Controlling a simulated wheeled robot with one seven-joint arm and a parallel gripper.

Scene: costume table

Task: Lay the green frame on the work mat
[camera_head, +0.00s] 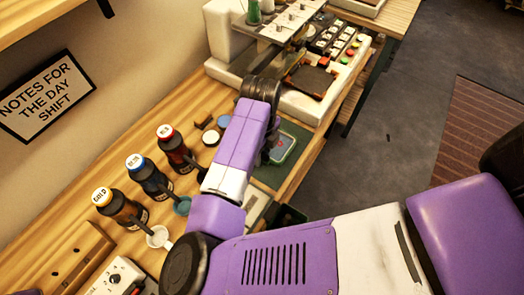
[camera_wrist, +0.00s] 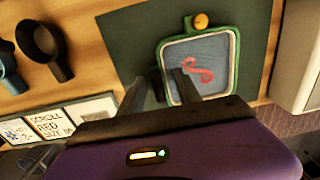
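The green frame (camera_wrist: 237,62) is a rounded square holding grey-blue cloth with a red squiggle, with an orange knob (camera_wrist: 201,20) at its top edge. It appears to lie flat on the dark green work mat (camera_wrist: 128,38); in the head view the frame (camera_head: 293,155) shows partly behind my arm, over the mat (camera_head: 268,178). My gripper (camera_wrist: 158,76) is open, its fingers apart. The right finger overlaps the frame's lower left in the wrist view. A small dark piece at the frame's left edge shows between the fingers. Contact cannot be told.
Several dye bottles (camera_head: 122,207) with cups stand left of my arm. A white machine (camera_head: 300,100) with coloured buttons stands beyond the mat. Printed cards (camera_wrist: 50,122) lie at lower left in the wrist view. The table edge runs close to the mat's right.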

